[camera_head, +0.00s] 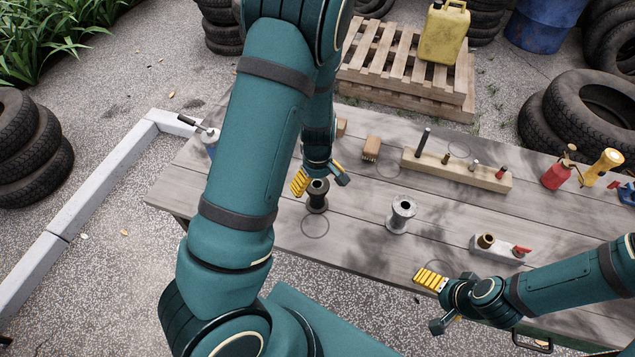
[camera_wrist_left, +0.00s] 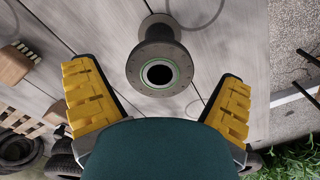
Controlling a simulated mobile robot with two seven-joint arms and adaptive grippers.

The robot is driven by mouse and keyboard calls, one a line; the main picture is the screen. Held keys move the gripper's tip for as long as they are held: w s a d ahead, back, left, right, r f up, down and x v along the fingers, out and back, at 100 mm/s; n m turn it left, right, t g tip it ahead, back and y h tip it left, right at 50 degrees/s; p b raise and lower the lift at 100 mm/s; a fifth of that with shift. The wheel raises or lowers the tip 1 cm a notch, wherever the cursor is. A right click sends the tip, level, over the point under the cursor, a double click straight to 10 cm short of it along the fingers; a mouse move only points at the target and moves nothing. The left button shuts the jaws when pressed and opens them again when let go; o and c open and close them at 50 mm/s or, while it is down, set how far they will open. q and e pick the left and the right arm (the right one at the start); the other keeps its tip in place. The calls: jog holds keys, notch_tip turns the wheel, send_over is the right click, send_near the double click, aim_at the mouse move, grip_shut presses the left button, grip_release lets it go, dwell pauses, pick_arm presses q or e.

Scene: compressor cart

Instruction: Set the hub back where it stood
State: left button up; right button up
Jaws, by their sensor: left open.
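A dark brown flanged hub (camera_head: 317,196) stands upright on the wooden table, just behind a thin drawn ring (camera_head: 315,226) that is empty. My left gripper (camera_head: 321,178) is open, low over the table at the hub's far side. In the left wrist view the hub (camera_wrist_left: 159,60) shows its round bore, just ahead of my open left fingers (camera_wrist_left: 160,105) and between their lines; I see no contact. A second, light grey metal hub (camera_head: 402,214) stands to the right. My right gripper (camera_head: 430,302) has its fingers spread, empty, by the table's front edge.
Other rings (camera_head: 389,170) mark the table (camera_head: 260,240). A wooden block with pegs (camera_head: 455,168), a small block with brass and red fittings (camera_head: 499,250), brushes (camera_head: 371,148), a red can (camera_head: 557,174) and a yellow tool (camera_head: 601,166) stand around. My left arm hides the table's left part.

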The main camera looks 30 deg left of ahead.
pick_arm(q)
notch_tip(320, 180, up, 11)
jog(key=p, duration=0.3)
jog(key=s+d+f+m+h, duration=0.1)
jog(key=s+d+f+m, duration=0.1)
jog(key=d+f+m, duration=0.1)
jog(key=s+d+f+m+t+h, duration=0.1)
jog(key=s+d+f+m, duration=0.2)
jog(key=d+f, duration=0.3)
jog(key=s+d+f+m+t+h, duration=0.1)
jog(key=s+d+f+m, duration=0.2)
jog(key=d, duration=0.4)
jog(key=shift+s+d+f+m+h, duration=0.15)
jog(key=shift+f+m+h, duration=0.15)
jog(key=shift+f+m, duration=0.45)
jog(key=shift+d, duration=0.3)
jog(key=f+b, duration=0.2)
jog(key=f, duration=0.1)
jog(key=f+b, duration=0.1)
jog(key=b, duration=0.1)
jog(key=shift+s+d+f, duration=0.1)
jog(key=shift+s+f, duration=0.15)
